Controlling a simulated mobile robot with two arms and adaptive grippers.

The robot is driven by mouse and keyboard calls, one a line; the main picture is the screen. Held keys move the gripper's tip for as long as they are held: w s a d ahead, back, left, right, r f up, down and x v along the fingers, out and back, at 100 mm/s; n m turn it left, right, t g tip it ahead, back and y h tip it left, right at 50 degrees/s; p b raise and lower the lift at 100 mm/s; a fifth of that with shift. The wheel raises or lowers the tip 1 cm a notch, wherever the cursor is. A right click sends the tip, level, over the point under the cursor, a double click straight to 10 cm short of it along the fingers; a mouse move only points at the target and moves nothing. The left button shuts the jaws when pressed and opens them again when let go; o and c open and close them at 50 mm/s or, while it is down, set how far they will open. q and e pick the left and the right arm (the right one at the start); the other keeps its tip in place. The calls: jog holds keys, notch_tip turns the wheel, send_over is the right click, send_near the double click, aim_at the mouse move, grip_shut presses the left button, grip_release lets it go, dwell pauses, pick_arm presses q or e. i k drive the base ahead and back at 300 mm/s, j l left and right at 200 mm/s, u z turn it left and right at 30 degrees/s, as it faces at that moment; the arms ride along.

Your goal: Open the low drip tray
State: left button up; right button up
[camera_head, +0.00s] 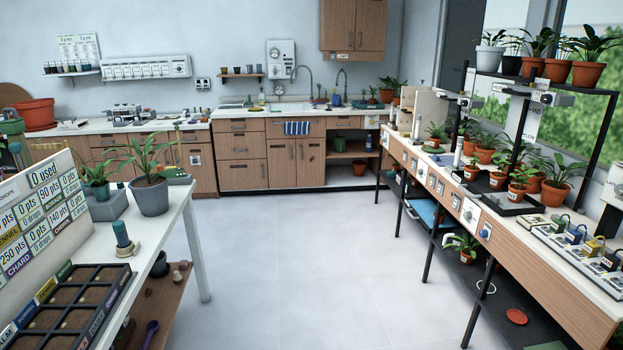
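Neither of my grippers shows in the head view. Under the long wooden bench (548,262) on the right, a blue tray-like thing (430,212) sits low on the dark lower shelf, partly hidden by the bench front and legs. I cannot tell whether it is the low drip tray, or whether it is open or shut. On the bench top, a dark shallow tray (516,209) holds several potted plants.
The grey tiled floor (320,270) is clear between the bench and the white table (187,207) at left. Black bench legs (433,245) stand at the floor's right edge. A potted plant (466,254) and red saucer (516,317) sit low there. Wooden cabinets (240,160) line the back.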

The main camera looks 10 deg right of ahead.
aim_at(423, 208)
jog(key=i, duration=1)
jog(key=i+z, duration=0.15)
jog(key=i, duration=0.85)
jog(key=i+z, duration=0.35)
jog(key=i, duration=0.15)
jog(key=i+z, duration=0.3)
jog(key=i, duration=0.2)
jog(key=i+j+z, duration=0.7)
jog(key=i, duration=0.2)
